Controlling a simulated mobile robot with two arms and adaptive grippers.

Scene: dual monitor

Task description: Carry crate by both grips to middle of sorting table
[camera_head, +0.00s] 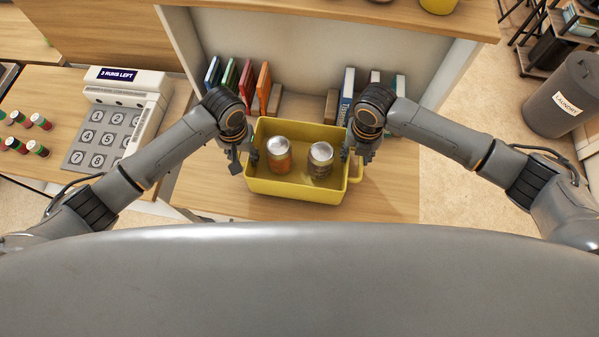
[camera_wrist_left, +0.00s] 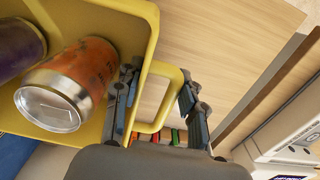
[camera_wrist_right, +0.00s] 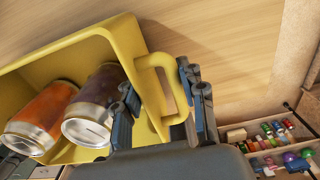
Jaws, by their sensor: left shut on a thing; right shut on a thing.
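The yellow crate (camera_head: 298,188) is over the wooden table (camera_head: 395,185) in the middle of the head view. I cannot tell whether it touches the wood. An orange can (camera_head: 279,157) and a dark can (camera_head: 320,162) stand inside it, silver ends up. My left gripper (camera_head: 243,160) is at the crate's left side; in the left wrist view its fingers are either side of the left grip (camera_wrist_left: 166,100), shut on it. My right gripper (camera_head: 356,157) is at the right side; in the right wrist view it is shut on the right grip (camera_wrist_right: 157,86).
Coloured books (camera_head: 240,80) stand in the shelf behind the crate, with more books (camera_head: 347,92) to the right. A keypad machine (camera_head: 115,120) and several small cans (camera_head: 28,130) are at left. A laundry bin (camera_head: 565,98) stands on the floor at right.

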